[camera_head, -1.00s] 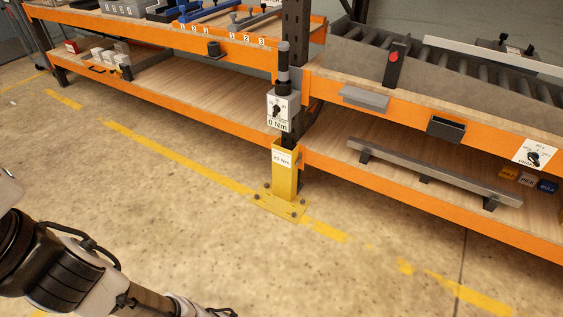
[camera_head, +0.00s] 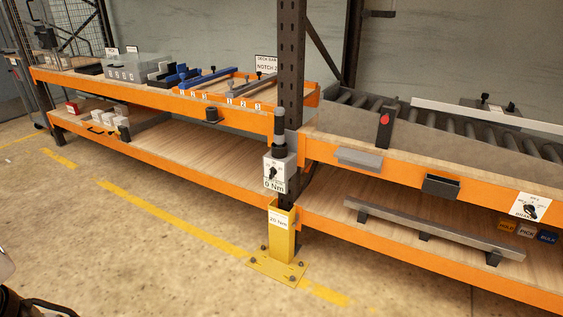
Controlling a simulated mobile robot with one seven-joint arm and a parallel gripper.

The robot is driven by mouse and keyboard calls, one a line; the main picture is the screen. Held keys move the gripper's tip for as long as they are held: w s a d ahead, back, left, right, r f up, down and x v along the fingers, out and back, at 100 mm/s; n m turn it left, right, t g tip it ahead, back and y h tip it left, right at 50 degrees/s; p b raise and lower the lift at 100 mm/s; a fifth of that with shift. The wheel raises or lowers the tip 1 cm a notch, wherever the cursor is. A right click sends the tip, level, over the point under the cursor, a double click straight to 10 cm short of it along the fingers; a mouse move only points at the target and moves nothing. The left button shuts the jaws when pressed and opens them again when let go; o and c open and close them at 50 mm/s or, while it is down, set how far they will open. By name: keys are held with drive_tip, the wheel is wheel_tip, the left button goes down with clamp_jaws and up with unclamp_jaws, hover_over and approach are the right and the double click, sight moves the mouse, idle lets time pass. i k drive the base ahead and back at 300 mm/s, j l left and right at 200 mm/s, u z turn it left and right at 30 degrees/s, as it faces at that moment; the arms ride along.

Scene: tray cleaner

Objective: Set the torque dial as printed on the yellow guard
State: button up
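The yellow guard (camera_head: 281,245) stands on the floor at the foot of the dark rack post, bolted down by a yellow base plate. A white label on it (camera_head: 278,221) reads 20 Nm. Just above it on the post is the torque dial (camera_head: 270,171), a small white-faced box with a black knob. Its readout (camera_head: 273,186) shows 0 Nm. A black cylindrical handle rises above the box. My gripper is not in view. A part of my arm shows at the lower left edge, well away from the dial.
An orange two-level rack runs across the view. Another dial (camera_head: 530,207) is on the right beam. A roller conveyor (camera_head: 460,130) with a red button (camera_head: 384,119) is at upper right. A grey rail (camera_head: 430,229) lies on the lower right shelf. The floor before the guard is clear.

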sight(273, 171)
drive_tip(key=i+j, duration=0.35)
drive_tip(key=i, duration=0.15)
drive_tip(key=i+j+u, duration=0.1)
drive_tip(key=i+j, duration=0.2)
drive_tip(key=i, duration=0.15)
drive_tip(key=i+j, duration=0.3)
drive_tip(key=i, duration=0.2)
